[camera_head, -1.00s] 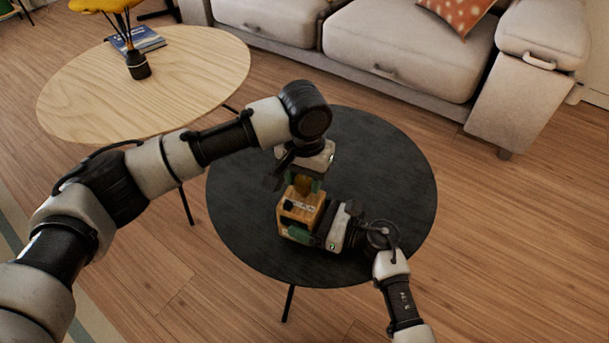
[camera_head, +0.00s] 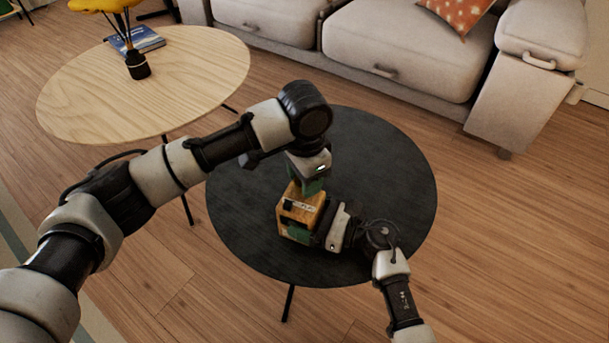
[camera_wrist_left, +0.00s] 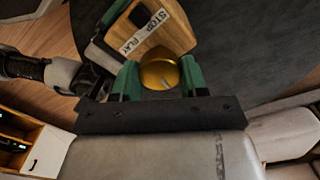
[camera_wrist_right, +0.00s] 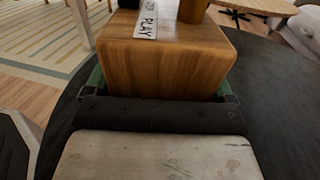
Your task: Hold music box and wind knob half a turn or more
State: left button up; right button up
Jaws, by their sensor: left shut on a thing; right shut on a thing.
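The wooden music box (camera_head: 297,212) stands on the round black table (camera_head: 395,180), with a "STOP PLAY" label on its top. My right gripper (camera_head: 306,234) is shut on the box's sides from the right; the box fills its jaws in the right wrist view (camera_wrist_right: 160,60). The brass knob (camera_wrist_left: 159,73) shows between the green fingers of my left gripper (camera_wrist_left: 159,78) in the left wrist view. My left gripper points down from above and is shut on the knob. In the head view the knob is mostly hidden by the left fingers.
A light wood round table (camera_head: 190,85) stands at the back left with a blue book (camera_head: 140,40) and a dark vase (camera_head: 137,65). A pale sofa (camera_head: 405,50) stands behind. The black table is bare around the box.

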dwell(0.4)
pick_arm(q)
jog(key=o, duration=0.9)
jog(key=shift+o, duration=0.2)
jog(key=shift+r, duration=0.1)
notch_tip(320, 180, up, 12)
pick_arm(e)
jog(key=o, duration=1)
jog(key=shift+o, duration=0.2)
